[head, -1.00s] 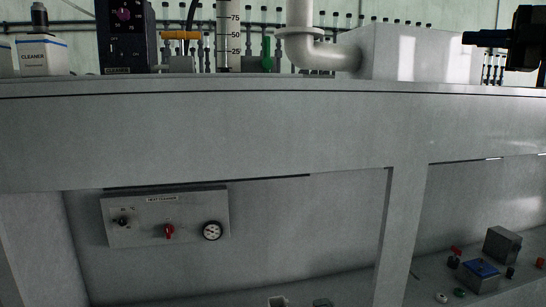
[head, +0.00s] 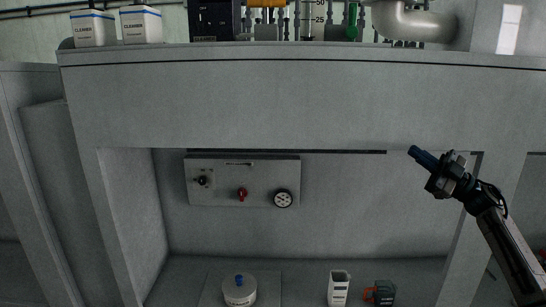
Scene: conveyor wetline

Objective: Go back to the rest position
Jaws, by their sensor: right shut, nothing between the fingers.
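My right gripper (head: 415,153) shows at the right of the head view, in front of the grey frame of the wet line bench. Its arm comes up from the lower right corner, and the gripper points up and to the left. Its dark blue fingers are shut with nothing between them. It appears clear of the panel and bench. My left gripper is not in view.
A control panel (head: 230,181) with a red knob and gauge is on the recessed wall. Cleaner boxes (head: 141,25) stand on the upper ledge (head: 250,48).

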